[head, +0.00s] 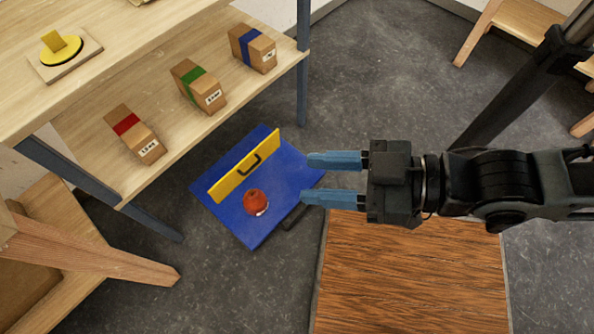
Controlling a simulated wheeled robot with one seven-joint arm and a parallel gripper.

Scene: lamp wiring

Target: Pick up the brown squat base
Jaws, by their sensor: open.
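A small, round, reddish-brown object (255,202) sits on a blue board (245,233) low beside the shelf. It has a pale patch at its lower edge. It is the only squat brownish piece in view; I cannot tell for certain that it is the brown squat base. My gripper (308,179) is open with nothing between its two blue fingers. In the head view it points left, its fingertips over the right part of the blue board and to the right of the round object. The height between them is unclear.
A yellow bar (243,167) with a dark handle lies across the blue board. The wooden shelf (185,127) holds boxes with red, green and blue bands. A yellow round piece (61,50) is on the upper shelf. A brown wood-grain surface (415,270) lies below my arm.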

